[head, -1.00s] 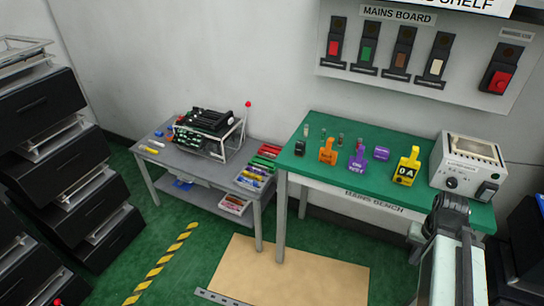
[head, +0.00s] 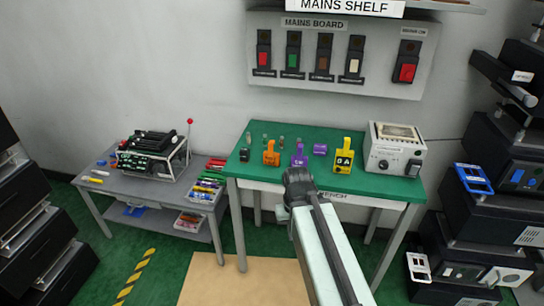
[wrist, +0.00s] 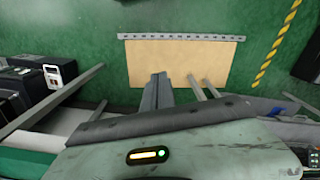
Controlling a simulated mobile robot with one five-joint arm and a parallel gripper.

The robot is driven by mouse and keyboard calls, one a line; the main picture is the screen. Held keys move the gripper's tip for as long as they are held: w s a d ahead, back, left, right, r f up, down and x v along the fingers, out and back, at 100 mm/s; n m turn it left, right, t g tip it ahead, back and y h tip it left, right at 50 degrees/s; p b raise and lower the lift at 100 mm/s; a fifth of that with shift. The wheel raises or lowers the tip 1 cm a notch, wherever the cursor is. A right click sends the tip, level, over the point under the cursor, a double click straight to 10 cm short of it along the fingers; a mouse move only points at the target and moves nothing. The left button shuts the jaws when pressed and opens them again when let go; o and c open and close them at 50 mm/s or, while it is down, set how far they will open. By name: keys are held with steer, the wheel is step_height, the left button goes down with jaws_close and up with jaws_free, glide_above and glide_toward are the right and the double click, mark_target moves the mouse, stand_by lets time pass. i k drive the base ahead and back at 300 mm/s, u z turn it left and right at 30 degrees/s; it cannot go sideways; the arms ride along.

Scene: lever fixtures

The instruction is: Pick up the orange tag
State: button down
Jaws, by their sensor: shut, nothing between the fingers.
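The orange tag (head: 271,155) stands upright on the green bench (head: 240,170), at the left part of its top in the head view. A purple tag (head: 299,156) stands just to its right, and a yellow tag (head: 343,154) farther right. My gripper (wrist: 157,80) shows in the wrist view as two grey fingers close together, shut and empty, over the floor side of the scene. In the head view my arm reaches up to the bench's front edge, below and right of the orange tag, apart from it. The orange tag is not in the wrist view.
A small black item (head: 245,154) is left of the orange tag; a purple block (head: 320,149) and a white device (head: 394,150) are to the right. The mains board (head: 340,75) hangs behind. A grey table (head: 120,192) stands left. Black equipment (head: 490,215) stands right.

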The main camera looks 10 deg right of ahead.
mark_target(271, 158)
steer(key=u, duration=4.5)
steer(key=k, duration=1.45)
steer(key=z, duration=0.95)
steer(key=i, duration=0.5)
steer(key=u, duration=0.1)
